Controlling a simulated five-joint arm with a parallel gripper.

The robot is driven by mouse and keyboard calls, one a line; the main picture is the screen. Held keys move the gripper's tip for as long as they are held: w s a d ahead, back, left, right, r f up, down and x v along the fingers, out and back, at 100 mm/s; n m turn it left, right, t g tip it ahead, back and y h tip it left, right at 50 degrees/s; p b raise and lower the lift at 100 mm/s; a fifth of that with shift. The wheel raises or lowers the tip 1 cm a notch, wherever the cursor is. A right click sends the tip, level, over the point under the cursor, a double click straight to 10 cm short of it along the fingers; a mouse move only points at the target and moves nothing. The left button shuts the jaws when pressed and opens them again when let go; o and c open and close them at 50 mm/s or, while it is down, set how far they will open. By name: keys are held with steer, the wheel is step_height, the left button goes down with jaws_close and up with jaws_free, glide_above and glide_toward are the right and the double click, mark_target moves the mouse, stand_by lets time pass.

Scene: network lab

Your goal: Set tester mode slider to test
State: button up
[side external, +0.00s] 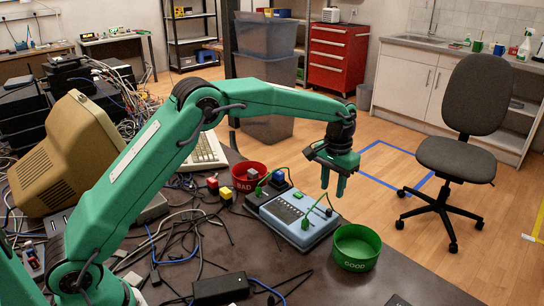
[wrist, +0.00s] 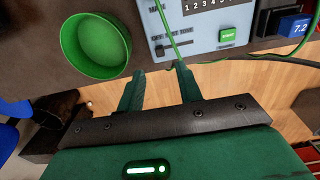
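The tester is a light blue-grey box (side external: 292,216) on the dark bench, with a dark numbered display and a green START button (wrist: 228,35). It also shows at the top of the wrist view (wrist: 205,45). Small dark controls (wrist: 160,49) sit on its left edge in the wrist view; I cannot tell for certain which is the mode slider or its setting. My gripper (side external: 333,184) hangs fingers-down above the tester's right end. In the wrist view its two fingers (wrist: 160,73) are apart with nothing held between them.
A green GOOD bin (side external: 357,247) stands right of the tester, and a red BAD bin (side external: 249,177) behind it. A green cable (wrist: 168,25) crosses the tester. A blue-fronted module (wrist: 295,25) lies nearby. Loose cables and a black adapter (side external: 220,289) lie on the bench.

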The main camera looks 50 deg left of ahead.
mark_target(329, 210)
steer(key=shift+f, duration=3.75)
steer(key=shift+c, duration=0.2)
jaws_close()
